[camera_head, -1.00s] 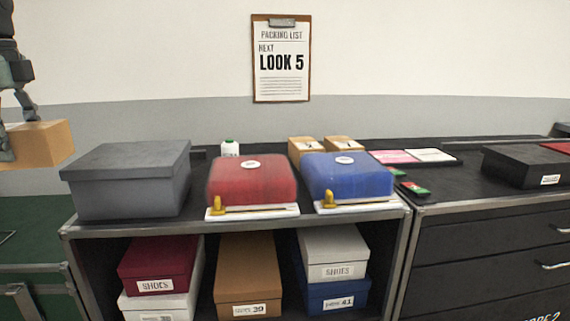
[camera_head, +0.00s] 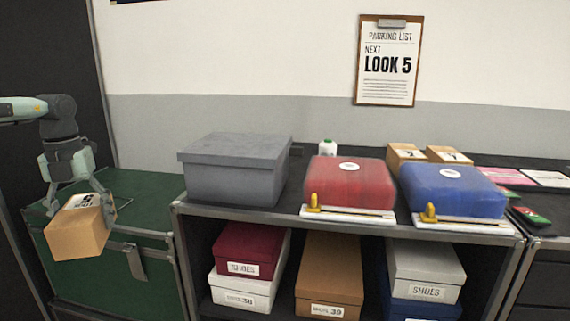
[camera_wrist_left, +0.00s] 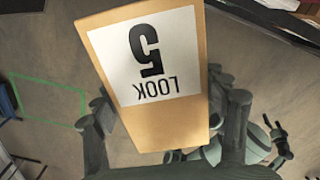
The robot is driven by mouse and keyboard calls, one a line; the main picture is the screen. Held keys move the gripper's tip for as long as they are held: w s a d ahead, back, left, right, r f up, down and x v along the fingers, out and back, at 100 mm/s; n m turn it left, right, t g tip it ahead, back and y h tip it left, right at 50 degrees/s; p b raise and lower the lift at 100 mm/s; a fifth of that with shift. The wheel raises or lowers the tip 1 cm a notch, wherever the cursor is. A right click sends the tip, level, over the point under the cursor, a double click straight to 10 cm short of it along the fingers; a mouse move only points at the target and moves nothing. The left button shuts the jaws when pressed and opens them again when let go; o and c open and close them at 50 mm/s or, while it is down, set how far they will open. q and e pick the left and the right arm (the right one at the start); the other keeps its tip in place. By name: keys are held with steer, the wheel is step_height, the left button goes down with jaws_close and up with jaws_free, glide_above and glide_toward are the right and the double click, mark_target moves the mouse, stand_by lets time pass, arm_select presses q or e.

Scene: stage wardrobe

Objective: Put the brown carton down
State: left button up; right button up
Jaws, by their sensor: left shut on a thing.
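The brown carton (camera_head: 78,232) is a small box with a white label on top. In the left wrist view the carton (camera_wrist_left: 190,110) fills the middle, and its label reads "LOOK 5" upside down. My left gripper (camera_head: 84,200) is shut on the carton and holds it in the air, a little tilted, in front of the green trunk (camera_head: 150,262). Part of the far side of the carton is hidden by the fingers. My right gripper shows in neither view.
A grey box (camera_head: 235,170), a red case (camera_head: 350,186) and a blue case (camera_head: 452,190) stand on the dark shelf unit (camera_head: 190,212), with shoe boxes below. Two small cartons (camera_head: 405,154) stand behind. The left wrist view shows a green floor outline (camera_wrist_left: 50,118).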

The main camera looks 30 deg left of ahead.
mark_target(96, 251)
arm_select(q)
steer(key=f+m, duration=0.1)
steer(key=d+f, duration=0.1)
steer(key=f+m, duration=0.1)
steer(key=shift+s+d+f+m, duration=0.15)
steer(key=shift+s+d+m, duration=0.1)
steer(key=shift+s+m, duration=0.1)
steer(key=shift+d+f+m, duration=0.45)
steer(key=shift+f+m, duration=0.2)
steer(key=shift+f, duration=0.05)
steer(key=shift+d+f+m, duration=0.4)
steer(key=shift+f+m, duration=0.2)
steer(key=shift+f, duration=0.05)
steer(key=w+d+f+m, duration=0.4)
steer(key=d+f+m, duration=0.1)
steer(key=d+m, duration=0.4)
steer(key=w+d+f+m, duration=0.3)
steer(key=d+f+m, duration=0.2)
steer(key=d+m, duration=0.45)
steer(key=w+d+r+m, duration=0.2)
steer(key=w+d+m, duration=0.2)
steer(key=d+m, duration=0.6)
steer(key=w+d+r+m, duration=0.3)
steer(key=d+m, duration=0.8)
steer(key=d, duration=0.3)
steer(key=shift+w+r, duration=0.15)
steer(key=shift+w, duration=0.2)
